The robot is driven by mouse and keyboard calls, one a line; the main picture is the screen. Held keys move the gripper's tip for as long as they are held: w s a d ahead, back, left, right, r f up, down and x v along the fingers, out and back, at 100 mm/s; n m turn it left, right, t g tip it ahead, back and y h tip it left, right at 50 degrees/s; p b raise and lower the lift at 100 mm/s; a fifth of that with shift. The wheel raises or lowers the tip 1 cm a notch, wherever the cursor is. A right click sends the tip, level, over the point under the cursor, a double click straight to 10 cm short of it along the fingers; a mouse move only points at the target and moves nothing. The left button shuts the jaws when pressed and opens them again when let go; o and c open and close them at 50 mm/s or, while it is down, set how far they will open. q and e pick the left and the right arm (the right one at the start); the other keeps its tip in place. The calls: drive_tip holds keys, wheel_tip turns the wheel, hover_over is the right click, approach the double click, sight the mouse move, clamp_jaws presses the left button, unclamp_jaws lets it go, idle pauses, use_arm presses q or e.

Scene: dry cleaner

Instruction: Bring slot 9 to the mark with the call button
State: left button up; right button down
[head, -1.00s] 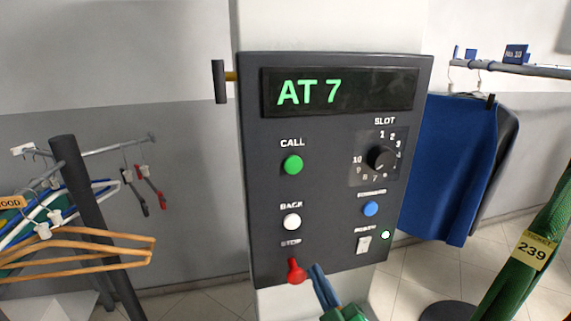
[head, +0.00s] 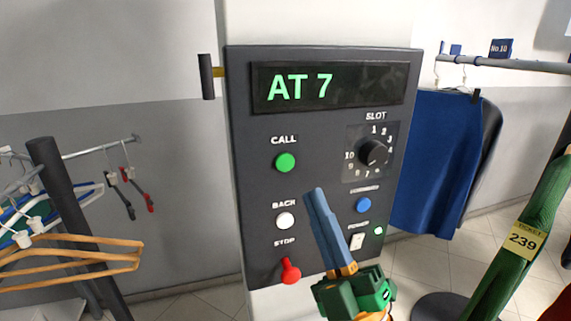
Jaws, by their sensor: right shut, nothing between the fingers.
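The dark control panel (head: 240,130) has a display (head: 330,85) reading "AT 7". The green CALL button (head: 285,162) is on its left half. The black SLOT dial (head: 374,152) is on the right, ringed by numbers; I cannot tell which number it points to. My right gripper (head: 315,192) has its blue fingers shut and empty. They point up in front of the panel, between the white BACK button (head: 285,221) and the blue forward button (head: 363,205), below CALL. Contact with the panel is not visible. My left gripper is out of view.
The red STOP control (head: 290,270) sticks out low on the panel, left of my right gripper. A white power switch (head: 357,242) has a lit green lamp beside it. Hangers (head: 90,250) are at left. A blue garment (head: 435,160) and a green one tagged 239 (head: 525,238) are at right.

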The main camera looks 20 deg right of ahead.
sight(285, 155)
drive_tip(key=w+b, duration=0.4)
drive_tip(key=w, duration=0.4)
drive_tip(key=shift+w+a+b, duration=0.15)
drive_tip(key=shift+w+b, duration=0.2)
drive_tip(key=shift+w, duration=0.1)
idle(1.7)
drive_tip(key=shift+w, duration=0.3)
drive_tip(key=shift+w, duration=0.4)
idle(0.6)
drive_tip(key=shift+s, duration=0.8)
